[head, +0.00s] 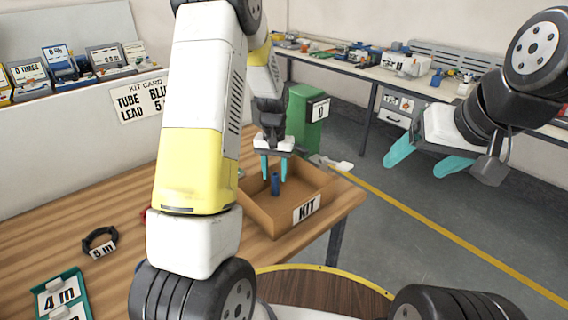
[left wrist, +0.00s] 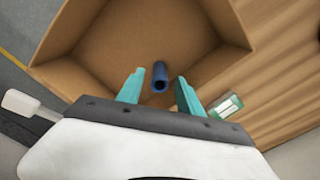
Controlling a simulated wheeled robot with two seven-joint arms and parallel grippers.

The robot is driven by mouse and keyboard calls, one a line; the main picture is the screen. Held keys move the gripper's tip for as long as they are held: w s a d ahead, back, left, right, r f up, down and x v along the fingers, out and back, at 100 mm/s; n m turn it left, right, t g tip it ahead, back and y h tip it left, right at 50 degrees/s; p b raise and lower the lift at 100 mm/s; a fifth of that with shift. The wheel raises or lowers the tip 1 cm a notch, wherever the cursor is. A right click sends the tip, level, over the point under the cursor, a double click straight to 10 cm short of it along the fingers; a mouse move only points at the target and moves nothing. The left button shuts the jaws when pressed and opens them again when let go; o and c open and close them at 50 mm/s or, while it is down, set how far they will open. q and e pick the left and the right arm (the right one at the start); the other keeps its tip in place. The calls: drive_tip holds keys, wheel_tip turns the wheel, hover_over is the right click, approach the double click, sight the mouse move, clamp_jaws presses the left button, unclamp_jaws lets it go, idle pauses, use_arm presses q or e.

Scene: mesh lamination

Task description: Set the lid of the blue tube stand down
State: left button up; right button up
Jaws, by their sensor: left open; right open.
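A blue tube (head: 275,184) stands in the cardboard box marked KIT (head: 262,213); in the left wrist view the tube (left wrist: 160,78) shows its open end. My left gripper (head: 274,168) is over the box, its teal fingers apart on either side of the tube; in the left wrist view its fingertips (left wrist: 160,82) show a gap to the tube. My right gripper (head: 430,160) is open and empty over the floor at the right. A blue stand (head: 60,62) with a label is in the row on the back ledge; its lid cannot be made out clearly.
A black ring marked 5 m (head: 100,243) and a teal holder marked 4 m (head: 60,296) lie on the wooden table (head: 40,240). A kit card (head: 143,98) hangs on the ledge front. A green bin (head: 304,112) stands behind the box. My left arm hides much of the middle.

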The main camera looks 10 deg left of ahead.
use_arm(q)
drive_tip(key=s+r+t, duration=0.1)
drive_tip(key=s+r, duration=0.1)
drive_tip(key=r, duration=0.7)
drive_tip(key=s+r, duration=0.3)
drive_tip(key=r, duration=0.6)
drive_tip(key=s+d+r+t+h, duration=0.1)
drive_tip(key=s+r+t, duration=0.1)
drive_tip(key=s, duration=0.7)
drive_tip(key=s+d+r+t+h, duration=0.1)
drive_tip(key=s+r+t, duration=0.2)
drive_tip(key=s, duration=0.7)
wheel_tip(320, 180, up, 2)
drive_tip(key=shift+s+d+r, duration=0.25)
drive_tip(key=shift+d, duration=0.05)
